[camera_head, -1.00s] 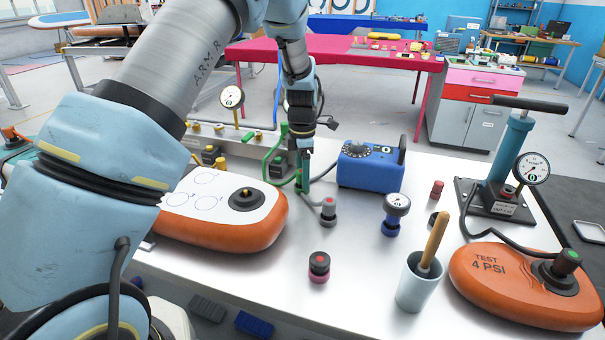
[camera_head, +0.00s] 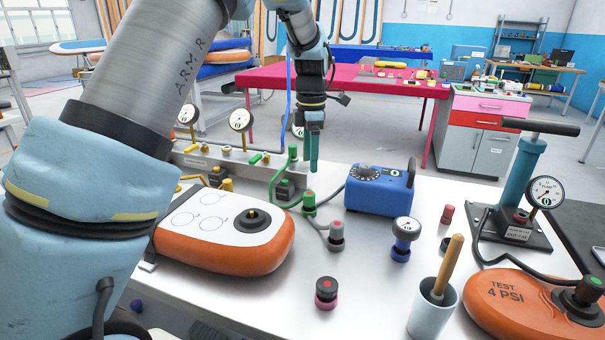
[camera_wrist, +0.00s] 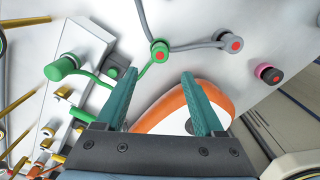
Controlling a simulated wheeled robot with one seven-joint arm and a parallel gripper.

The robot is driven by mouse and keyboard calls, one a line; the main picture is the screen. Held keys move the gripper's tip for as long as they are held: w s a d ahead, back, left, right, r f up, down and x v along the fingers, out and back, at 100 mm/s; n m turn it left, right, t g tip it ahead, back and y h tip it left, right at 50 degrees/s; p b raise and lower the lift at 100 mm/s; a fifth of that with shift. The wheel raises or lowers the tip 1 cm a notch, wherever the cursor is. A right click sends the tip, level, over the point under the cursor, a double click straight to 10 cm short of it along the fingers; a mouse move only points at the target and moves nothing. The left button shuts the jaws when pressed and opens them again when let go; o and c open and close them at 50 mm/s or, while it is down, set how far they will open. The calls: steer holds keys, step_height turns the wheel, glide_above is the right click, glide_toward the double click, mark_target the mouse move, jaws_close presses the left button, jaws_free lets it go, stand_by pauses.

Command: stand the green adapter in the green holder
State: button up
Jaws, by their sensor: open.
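The green adapter (camera_head: 309,203), a short green piece with a red top, stands upright on the bench. In the wrist view the adapter (camera_wrist: 160,53) shows from above, with a green hose and a grey hose meeting it. I cannot separate a green holder from the green parts at its foot, so its seating is unclear. My gripper (camera_head: 313,168) is above the adapter, pointing down and apart from it. In the wrist view my gripper (camera_wrist: 159,75) has its two teal fingers spread, with nothing between them.
A grey red-topped piece (camera_head: 336,236) stands just right of the adapter. An orange float with a white top (camera_head: 222,240) lies left. A rail with green and yellow fittings (camera_head: 228,166) runs behind. A blue box (camera_head: 380,190) is right. Bench around the pink piece (camera_head: 326,293) is clear.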

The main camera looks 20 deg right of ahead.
steer(key=shift+r, duration=0.2)
steer(key=a+m, duration=0.2)
steer(key=a, duration=0.4)
steer(key=a+m, duration=0.2)
steer(key=a, duration=0.5)
steer(key=a+m, duration=0.3)
steer(key=a, duration=0.4)
steer(key=shift+w+f, duration=0.2)
steer(key=shift+w, duration=0.05)
steer(key=s+a+m, duration=0.1)
steer(key=a, duration=0.2)
steer(key=s+a+m, duration=0.1)
steer(key=a, duration=0.1)
steer(key=s+a+m, duration=0.1)
steer(key=a+m, duration=0.1)
steer(key=a, duration=0.1)
steer(key=shift+s+a+f+t, duration=0.3)
steer(key=shift+s+f+t, duration=0.05)
steer(key=shift+s+t, duration=0.05)
steer(key=s+a+f+m, duration=0.1)
steer(key=s+a+m, duration=0.5)
steer(key=s+a, duration=0.1)
steer(key=shift+s+a+f+t, duration=0.3)
steer(key=shift+a+t, duration=0.1)
steer(key=shift+a, duration=0.25)
